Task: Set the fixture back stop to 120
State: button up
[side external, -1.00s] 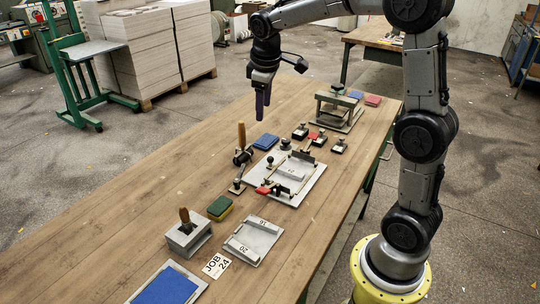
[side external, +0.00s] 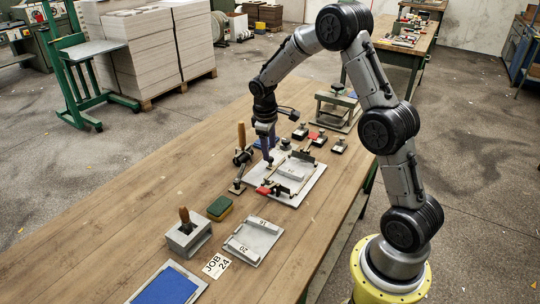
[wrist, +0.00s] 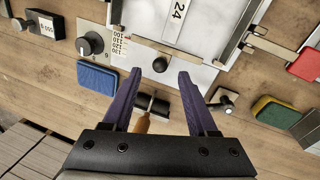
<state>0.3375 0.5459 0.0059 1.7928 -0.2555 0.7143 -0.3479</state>
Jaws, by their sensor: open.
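The fixture (side external: 311,187) is a pale plate on the bench, holding a grey block marked 24. In the wrist view, a printed scale (wrist: 119,43) reading 100 to 130 runs along the plate's left edge. The exact reading is too small to tell. A black ball knob (wrist: 160,64) sits at the bar. My gripper (wrist: 160,73) is open, pointing down, with its purple fingers either side of the knob in that view. Contact cannot be told.
A dial knob (wrist: 90,44) and blue pad (wrist: 97,77) lie beside the scale. A wooden-handled tool (side external: 241,135) stands close left of my gripper.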

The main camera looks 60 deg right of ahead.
jog(key=shift+d+f, duration=0.2)
jog(key=shift+f, duration=0.7)
jog(key=shift+d+f, duration=0.15)
jog(key=shift+f, duration=0.75)
grip_shut()
jog(key=shift+w, duration=0.1)
